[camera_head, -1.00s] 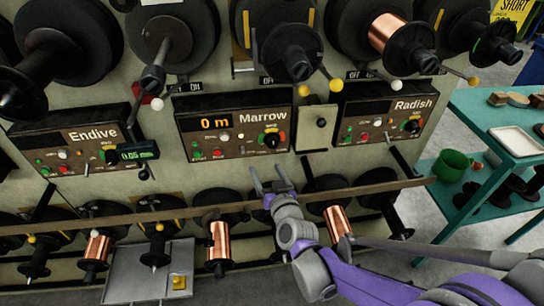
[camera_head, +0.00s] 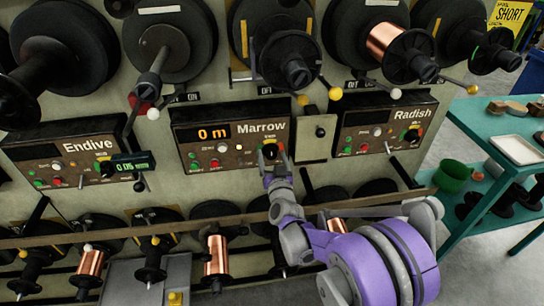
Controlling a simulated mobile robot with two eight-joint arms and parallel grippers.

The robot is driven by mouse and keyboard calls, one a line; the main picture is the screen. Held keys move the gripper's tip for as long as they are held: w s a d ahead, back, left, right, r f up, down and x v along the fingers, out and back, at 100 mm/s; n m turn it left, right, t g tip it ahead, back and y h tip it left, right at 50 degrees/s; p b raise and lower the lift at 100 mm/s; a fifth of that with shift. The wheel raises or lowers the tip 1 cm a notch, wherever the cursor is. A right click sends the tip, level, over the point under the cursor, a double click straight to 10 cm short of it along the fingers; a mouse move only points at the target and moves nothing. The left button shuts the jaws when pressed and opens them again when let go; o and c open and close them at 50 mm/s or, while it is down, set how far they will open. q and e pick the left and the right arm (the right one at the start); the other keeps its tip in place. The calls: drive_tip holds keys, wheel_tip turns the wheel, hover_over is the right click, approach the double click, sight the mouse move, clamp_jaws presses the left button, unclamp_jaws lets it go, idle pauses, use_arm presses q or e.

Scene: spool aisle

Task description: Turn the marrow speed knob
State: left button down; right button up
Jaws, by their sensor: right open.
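The Marrow panel (camera_head: 229,137) is in the middle of the head view, a dark box with an orange display reading "0 m". Its black speed knob (camera_head: 270,151), with a coloured scale around it, is at the right of the panel. My right gripper (camera_head: 274,162) is right at the knob from below, with its fingers open and upright in front of the panel's lower right part. The fingertips overlap the knob's lower edge; I cannot tell whether they touch it. My left gripper is not in view.
The Endive panel (camera_head: 75,157) is on the left and the Radish panel (camera_head: 380,128) on the right. Large black spools hang above. A long rail (camera_head: 150,226) and a lower row of spools run below. A teal table (camera_head: 476,133) stands at the right.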

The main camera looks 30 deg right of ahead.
drive_tip(key=shift+w+d, duration=0.1)
drive_tip(key=shift+w, duration=0.1)
clamp_jaws()
idle(0.4)
